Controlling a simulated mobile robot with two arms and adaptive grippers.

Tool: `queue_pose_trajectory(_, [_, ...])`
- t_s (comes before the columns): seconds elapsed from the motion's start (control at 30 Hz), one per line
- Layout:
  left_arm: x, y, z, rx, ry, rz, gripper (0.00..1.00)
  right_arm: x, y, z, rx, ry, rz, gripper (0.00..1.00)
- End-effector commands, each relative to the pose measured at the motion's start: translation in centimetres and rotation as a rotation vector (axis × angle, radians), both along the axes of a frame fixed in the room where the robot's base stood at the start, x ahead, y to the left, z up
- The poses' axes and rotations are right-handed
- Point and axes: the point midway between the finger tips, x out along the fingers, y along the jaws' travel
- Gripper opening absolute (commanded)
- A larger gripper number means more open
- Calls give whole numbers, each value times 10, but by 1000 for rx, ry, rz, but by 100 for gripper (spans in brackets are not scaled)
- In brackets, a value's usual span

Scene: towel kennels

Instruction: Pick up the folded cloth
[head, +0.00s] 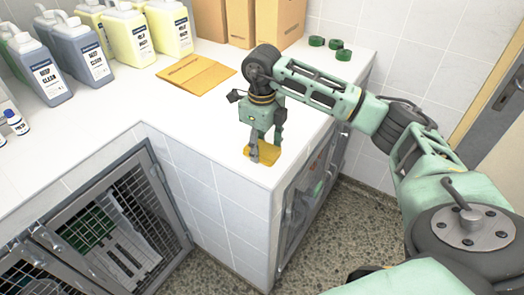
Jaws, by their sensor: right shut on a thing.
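A small yellow-orange folded cloth (269,156) lies at the front edge of the white counter, near its right corner. My right gripper (265,148) points down over it, shut on the cloth. The gripper's fingers hide part of the cloth, and I cannot tell whether it is lifted clear of the counter. My left gripper is not in view.
Flat orange-yellow pieces (196,73) lie further back on the counter (190,120). Cardboard boxes (280,20), green rolls (317,41), yellow jugs (128,38) and grey jugs (83,55) stand behind. Mesh-door kennels (110,225) are below. The counter's middle is clear.

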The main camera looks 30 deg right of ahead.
Motion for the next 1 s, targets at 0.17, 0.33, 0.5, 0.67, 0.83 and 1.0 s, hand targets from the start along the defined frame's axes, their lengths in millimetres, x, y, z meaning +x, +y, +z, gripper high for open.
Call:
queue_pose_trajectory(0.17, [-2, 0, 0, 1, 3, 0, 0, 0, 0, 0, 0, 0, 0, 26])
queue_pose_trajectory(0.33, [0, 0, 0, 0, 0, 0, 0, 0, 0, 0, 0, -1, 0, 22])
queue_pose_trajectory(0.5, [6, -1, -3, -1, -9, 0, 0, 1, 0, 4, 1, -2, 0, 22])
queue_pose_trajectory(0.67, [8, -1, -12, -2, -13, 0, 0, 1, 0, 21, 1, -6, 0, 22])
queue_pose_trajectory(0.83, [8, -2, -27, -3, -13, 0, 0, -10, -15, 47, -4, -4, -6, 22])
queue_pose_trajectory(1.0, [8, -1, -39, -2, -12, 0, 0, -36, -44, 71, -2, -4, -5, 22])
